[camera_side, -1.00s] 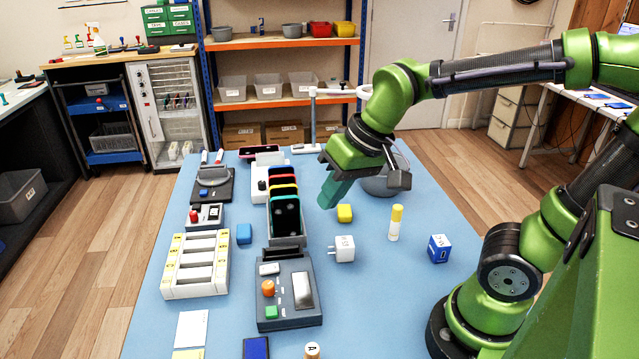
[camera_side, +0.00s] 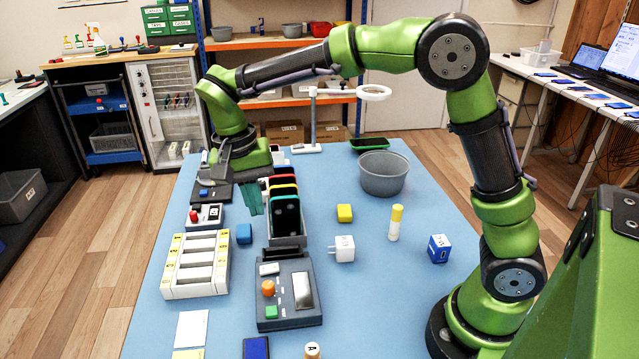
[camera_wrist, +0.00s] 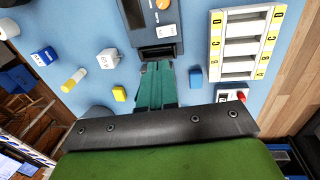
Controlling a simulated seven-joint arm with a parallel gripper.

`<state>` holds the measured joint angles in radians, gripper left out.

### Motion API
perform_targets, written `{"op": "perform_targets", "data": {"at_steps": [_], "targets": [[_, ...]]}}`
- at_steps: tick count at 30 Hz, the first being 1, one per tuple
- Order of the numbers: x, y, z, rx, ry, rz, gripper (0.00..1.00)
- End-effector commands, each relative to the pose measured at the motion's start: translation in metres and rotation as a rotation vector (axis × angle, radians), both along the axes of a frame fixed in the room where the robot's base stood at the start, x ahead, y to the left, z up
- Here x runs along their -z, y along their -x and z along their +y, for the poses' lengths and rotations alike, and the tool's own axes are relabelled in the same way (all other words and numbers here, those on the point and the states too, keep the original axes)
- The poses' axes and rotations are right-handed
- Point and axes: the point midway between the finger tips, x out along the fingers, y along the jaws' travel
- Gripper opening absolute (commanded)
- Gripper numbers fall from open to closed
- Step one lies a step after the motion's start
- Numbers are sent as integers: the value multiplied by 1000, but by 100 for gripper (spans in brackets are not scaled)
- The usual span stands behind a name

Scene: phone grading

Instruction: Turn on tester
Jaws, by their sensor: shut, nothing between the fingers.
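The tester (camera_side: 289,293) is a dark grey box on the blue table, front center, with a screen, an orange knob (camera_side: 268,288), a green button (camera_side: 271,312) and a white switch (camera_side: 269,269). In the wrist view the tester (camera_wrist: 135,37) is at the top, partly cut off, with its white switch (camera_wrist: 166,31) and slot end toward my gripper. My gripper (camera_side: 252,207) has teal fingers and is shut and empty. It hangs beyond the tester, just left of the phone rack. In the wrist view my gripper (camera_wrist: 155,70) points toward the tester's slot end.
The phone rack (camera_side: 287,228) holds several coloured phones behind the tester. A white slotted tray (camera_side: 196,289) and a small red-button box (camera_side: 205,216) lie left. A white plug (camera_side: 343,249), yellow block (camera_side: 344,213), glue stick (camera_side: 395,223) and grey bowl (camera_side: 383,181) stand right.

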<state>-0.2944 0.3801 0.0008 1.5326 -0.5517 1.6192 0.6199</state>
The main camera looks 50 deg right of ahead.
Motion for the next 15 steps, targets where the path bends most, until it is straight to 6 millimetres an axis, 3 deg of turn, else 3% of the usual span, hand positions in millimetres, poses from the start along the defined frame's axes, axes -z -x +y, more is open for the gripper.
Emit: {"op": "perform_targets", "data": {"at_steps": [8,15], "targets": [[2,0,0,-2,-1,-1,0],[32,4,-4,-3,0,3,0]]}}
